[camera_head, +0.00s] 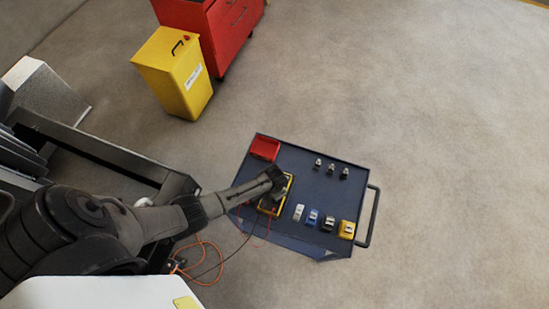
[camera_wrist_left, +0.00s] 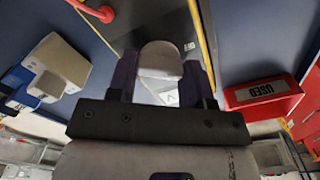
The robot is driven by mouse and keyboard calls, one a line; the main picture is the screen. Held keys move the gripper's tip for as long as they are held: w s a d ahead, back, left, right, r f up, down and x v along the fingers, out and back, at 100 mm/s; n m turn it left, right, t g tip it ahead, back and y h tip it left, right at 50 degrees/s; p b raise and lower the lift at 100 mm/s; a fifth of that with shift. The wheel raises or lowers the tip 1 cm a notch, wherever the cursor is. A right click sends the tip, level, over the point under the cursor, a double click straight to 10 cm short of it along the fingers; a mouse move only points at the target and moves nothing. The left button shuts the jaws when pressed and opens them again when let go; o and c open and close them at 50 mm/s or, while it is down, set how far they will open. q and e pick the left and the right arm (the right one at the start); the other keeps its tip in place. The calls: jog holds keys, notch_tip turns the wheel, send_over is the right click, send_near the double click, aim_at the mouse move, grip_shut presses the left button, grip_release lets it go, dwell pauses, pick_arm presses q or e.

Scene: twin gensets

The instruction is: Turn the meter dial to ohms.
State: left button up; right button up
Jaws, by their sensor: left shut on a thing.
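The yellow-edged meter (camera_head: 289,187) lies on the blue-topped cart (camera_head: 310,178), partly hidden under my left gripper (camera_head: 272,195) in the head view. In the left wrist view, my left gripper (camera_wrist_left: 160,85) is shut on the meter dial (camera_wrist_left: 160,58), a pale grey rounded knob between the two dark fingers. The meter (camera_wrist_left: 204,35) shows there as a dark face with a yellow edge. The dial's markings and the setting it points to cannot be read. My right gripper is in neither view.
A red bin (camera_head: 265,148) labelled USED also shows in the left wrist view (camera_wrist_left: 263,92). Several small parts (camera_head: 312,216) stand on the cart's near side, three (camera_head: 332,170) farther back. A yellow bin (camera_head: 175,75) stands behind.

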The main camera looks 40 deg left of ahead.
pick_arm(q)
jog(key=m+p, duration=0.1)
jog(key=m, duration=0.3)
jog(key=shift+m, duration=0.4)
jog(key=m, duration=0.4)
jog(key=shift+m, duration=1.1)
jog(key=o, duration=0.9)
jog(key=shift+r, duration=0.1)
